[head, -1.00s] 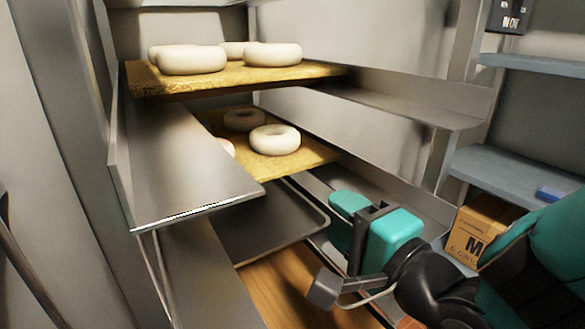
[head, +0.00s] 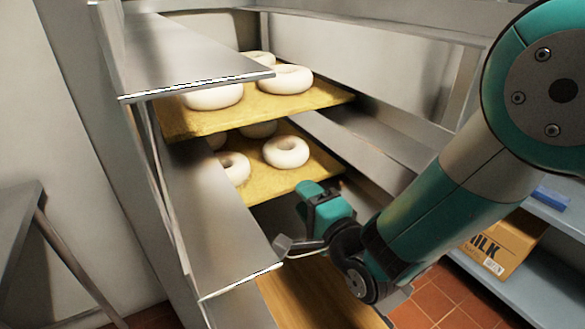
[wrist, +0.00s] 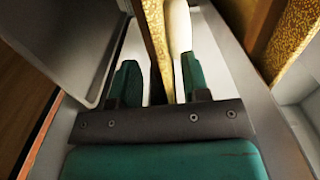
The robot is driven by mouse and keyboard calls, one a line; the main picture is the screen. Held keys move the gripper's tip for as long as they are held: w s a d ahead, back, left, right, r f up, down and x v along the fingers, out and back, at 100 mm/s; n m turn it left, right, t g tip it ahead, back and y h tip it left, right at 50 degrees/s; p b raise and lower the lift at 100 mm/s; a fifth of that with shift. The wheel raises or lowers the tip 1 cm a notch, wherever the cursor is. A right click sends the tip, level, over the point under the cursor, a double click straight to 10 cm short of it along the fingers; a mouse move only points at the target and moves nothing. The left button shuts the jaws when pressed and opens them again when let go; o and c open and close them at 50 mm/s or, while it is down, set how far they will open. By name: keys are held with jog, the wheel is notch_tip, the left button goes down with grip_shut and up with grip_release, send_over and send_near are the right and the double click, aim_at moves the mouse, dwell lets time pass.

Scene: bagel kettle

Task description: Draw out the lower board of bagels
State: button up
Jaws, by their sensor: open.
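The lower board (head: 262,190) is a yellow, mealy-looking board on side ledges inside the metal rack. It carries several pale bagels (head: 286,151). My gripper (head: 309,188) is at the board's front edge, toward its right corner. In the wrist view the board shows edge-on (wrist: 153,35) and runs down between the two teal fingers (wrist: 160,75). The fingers are open, with a visible gap on the left side; contact with the board cannot be made out. A pale bagel (wrist: 179,28) shows beside the board there. My gripper hides part of the board's front.
An upper board (head: 300,104) with bagels sits just above; it also shows at the wrist view's right (wrist: 301,38). Metal ledges (head: 215,215) flank the boards. A wooden surface (head: 300,290) lies below.

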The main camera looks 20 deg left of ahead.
aim_at(293, 182)
jog(key=shift+r+p+x, duration=0.15)
jog(key=shift+p+x, duration=0.95)
jog(key=shift+p, duration=1.25)
jog(key=shift+r+p+x, duration=0.15)
jog(key=shift+p+x, duration=0.95)
jog(key=shift+p, duration=1.25)
jog(key=p, duration=0.2)
jog(key=shift+w+a+f+p, duration=0.1)
jog(key=shift+w+a+p, duration=0.2)
jog(key=shift+a+f+p, duration=0.1)
jog(key=shift+p, duration=0.3)
jog(key=shift+w+f, duration=0.1)
jog(key=shift+c, duration=0.4)
grip_shut()
